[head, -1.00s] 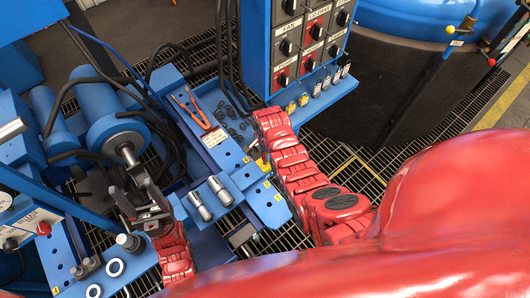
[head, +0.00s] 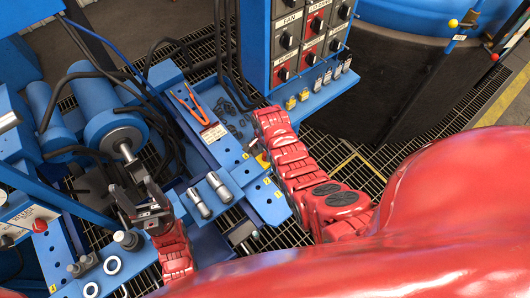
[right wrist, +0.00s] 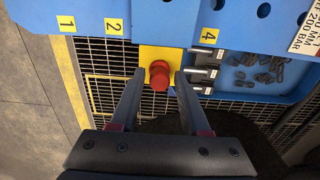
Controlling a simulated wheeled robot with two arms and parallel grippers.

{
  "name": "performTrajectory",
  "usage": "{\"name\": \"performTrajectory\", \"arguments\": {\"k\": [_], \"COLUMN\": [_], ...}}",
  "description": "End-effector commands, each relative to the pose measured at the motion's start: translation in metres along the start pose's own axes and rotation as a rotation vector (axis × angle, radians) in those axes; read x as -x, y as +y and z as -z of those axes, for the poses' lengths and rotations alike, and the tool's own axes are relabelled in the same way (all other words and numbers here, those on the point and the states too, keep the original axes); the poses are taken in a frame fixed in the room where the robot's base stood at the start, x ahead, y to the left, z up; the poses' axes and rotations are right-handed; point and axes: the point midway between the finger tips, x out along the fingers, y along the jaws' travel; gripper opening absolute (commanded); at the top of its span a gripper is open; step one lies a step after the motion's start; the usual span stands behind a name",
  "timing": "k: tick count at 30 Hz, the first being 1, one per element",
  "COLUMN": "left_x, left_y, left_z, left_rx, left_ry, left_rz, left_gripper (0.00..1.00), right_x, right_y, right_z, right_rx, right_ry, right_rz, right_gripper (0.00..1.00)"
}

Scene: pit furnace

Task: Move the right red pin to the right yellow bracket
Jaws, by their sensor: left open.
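A red pin (right wrist: 159,74) sticks up from a yellow bracket (right wrist: 160,56) on the edge of the blue bench, between labels 2 and 4. My right gripper (right wrist: 159,78) is open, with one finger on each side of the pin. Thin gaps show between the pin and the fingers. In the head view my right arm mostly hides this spot; a bit of yellow shows beside it. My left gripper (head: 150,208) is open over the left part of the blue machine, with nothing seen between its fingers. I cannot make out a second red pin or bracket.
The blue bench (head: 201,160) carries orange-handled pliers (head: 192,106) and two metal cylinders (head: 209,195). A tray of dark chain pieces (right wrist: 262,74) lies beside the bracket. A blue switch cabinet (head: 258,45) stands behind my right arm. Open grating floor is below.

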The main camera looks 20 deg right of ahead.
Motion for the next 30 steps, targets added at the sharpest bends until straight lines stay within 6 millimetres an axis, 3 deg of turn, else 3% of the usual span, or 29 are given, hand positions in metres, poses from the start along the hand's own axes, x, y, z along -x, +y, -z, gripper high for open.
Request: {"name": "performTrajectory", "arguments": {"k": [3, 16, 23, 30], "left_x": [0.0, 0.002, 0.008, 0.017], "left_y": [0.0, 0.0, 0.0, 0.001], "left_z": [0.0, 0.0, -0.001, -0.003], "left_rx": [0.0, 0.0, 0.0, 0.0], "left_ry": [0.0, 0.0, 0.0, 0.0], "left_rz": [0.0, 0.0, 0.0, 0.0], "left_gripper": [0.64, 0.64, 0.64, 0.64], "right_x": [0.0, 0.006, 0.036, 0.083], "right_y": [0.0, 0.0, -0.001, -0.002], "right_z": [0.0, 0.0, 0.001, 0.001], "right_rx": [0.0, 0.0, 0.0, 0.0], "right_ry": [0.0, 0.0, 0.001, 0.002], "right_rz": [0.0, -0.001, 0.003, 0.007], "right_gripper": [0.64, 0.64, 0.64, 0.64]}}
